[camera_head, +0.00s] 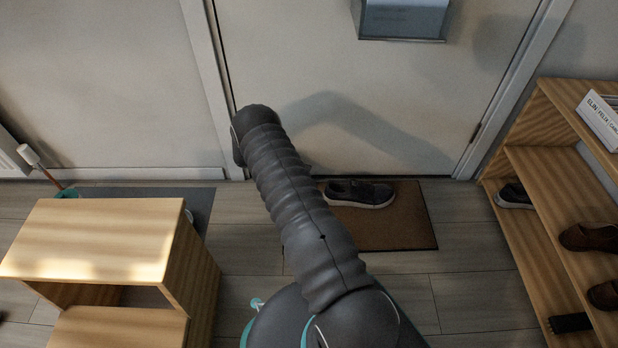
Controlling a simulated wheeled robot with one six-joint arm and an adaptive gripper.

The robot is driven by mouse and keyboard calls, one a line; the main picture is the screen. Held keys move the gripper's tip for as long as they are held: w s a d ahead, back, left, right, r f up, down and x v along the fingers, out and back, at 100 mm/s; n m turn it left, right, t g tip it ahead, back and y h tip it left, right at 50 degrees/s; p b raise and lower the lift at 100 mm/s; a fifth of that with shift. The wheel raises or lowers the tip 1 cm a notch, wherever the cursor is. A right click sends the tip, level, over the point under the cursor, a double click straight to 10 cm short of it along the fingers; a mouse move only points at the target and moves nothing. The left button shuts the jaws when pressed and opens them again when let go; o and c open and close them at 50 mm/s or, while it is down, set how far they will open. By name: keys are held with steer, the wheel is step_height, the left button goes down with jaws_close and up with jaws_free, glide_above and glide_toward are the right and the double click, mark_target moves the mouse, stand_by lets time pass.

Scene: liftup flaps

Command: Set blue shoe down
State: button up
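A dark, bluish-grey shoe (362,193) with a pale sole shows on or just above the brown doormat (400,230) in front of the door. Its left end is close to my arm in the picture, and part of it may be hidden there. I cannot tell whether it touches the mat. My arm, in a dark ribbed cover, reaches up from the bottom toward the door and bends at the upper left. My gripper does not show; the arm seems to hide it.
A wooden shelf (528,190) at the right holds a dark shoe (513,196), brown shoes (588,237) and a white box (602,118). A wooden stool-like unit (95,240) stands at the left. Grey floor lies bare around the mat.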

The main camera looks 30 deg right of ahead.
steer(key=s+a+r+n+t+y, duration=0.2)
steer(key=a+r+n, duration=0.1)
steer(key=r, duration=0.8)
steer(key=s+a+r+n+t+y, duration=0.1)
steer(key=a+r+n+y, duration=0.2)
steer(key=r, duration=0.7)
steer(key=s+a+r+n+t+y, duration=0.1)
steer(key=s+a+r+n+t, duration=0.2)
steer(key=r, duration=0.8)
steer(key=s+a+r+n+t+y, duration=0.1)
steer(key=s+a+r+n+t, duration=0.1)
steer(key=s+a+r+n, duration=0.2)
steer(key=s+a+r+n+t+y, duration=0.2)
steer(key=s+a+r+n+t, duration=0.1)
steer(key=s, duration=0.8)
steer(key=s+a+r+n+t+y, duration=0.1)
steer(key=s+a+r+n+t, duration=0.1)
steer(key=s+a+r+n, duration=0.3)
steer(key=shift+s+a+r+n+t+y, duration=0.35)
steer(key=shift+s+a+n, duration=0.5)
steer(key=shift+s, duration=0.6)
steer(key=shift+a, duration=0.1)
